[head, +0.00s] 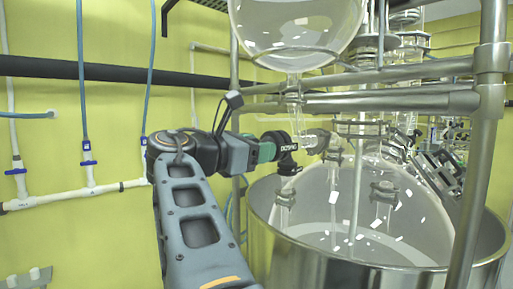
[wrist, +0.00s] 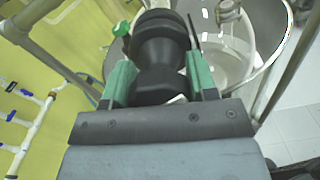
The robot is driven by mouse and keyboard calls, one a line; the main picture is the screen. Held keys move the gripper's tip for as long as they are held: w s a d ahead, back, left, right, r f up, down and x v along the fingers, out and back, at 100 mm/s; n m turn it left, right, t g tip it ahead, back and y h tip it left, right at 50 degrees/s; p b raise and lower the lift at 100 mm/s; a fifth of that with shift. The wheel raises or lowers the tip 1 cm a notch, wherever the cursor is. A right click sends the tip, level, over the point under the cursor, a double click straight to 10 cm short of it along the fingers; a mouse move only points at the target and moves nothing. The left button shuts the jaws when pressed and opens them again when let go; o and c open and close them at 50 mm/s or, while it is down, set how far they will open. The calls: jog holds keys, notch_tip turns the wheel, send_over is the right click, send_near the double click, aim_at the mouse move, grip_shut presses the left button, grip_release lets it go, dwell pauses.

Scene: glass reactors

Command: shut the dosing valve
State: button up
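The dosing valve's black handle (head: 286,145), with white lettering, sits beside the glass pipework below the round glass vessel (head: 295,22). In the wrist view the black handle (wrist: 160,48) has a wide ridged top and a narrower waist. My gripper (head: 268,148) reaches it from the left in the head view. Its two green fingers stand on both sides of the handle's near part in the wrist view (wrist: 160,80) and appear to touch it, so it looks shut on the handle. The valve's inner position is hidden.
A large steel-rimmed vessel (head: 345,258) with a glass dome stands below right. Steel frame tubes (head: 390,103) run above and right of the valve. A black horizontal bar (head: 60,68) and pipes with blue valves (head: 88,163) are on the yellow wall at left.

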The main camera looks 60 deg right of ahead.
jog(key=c, duration=0.4)
jog(key=m+b, duration=0.3)
jog(key=m, duration=0.4)
jog(key=m+b, duration=0.4)
jog(key=m, duration=0.4)
jog(key=m+b, duration=0.4)
jog(key=m, duration=0.4)
jog(key=shift+f, duration=0.3)
jog(key=shift+m, duration=0.3)
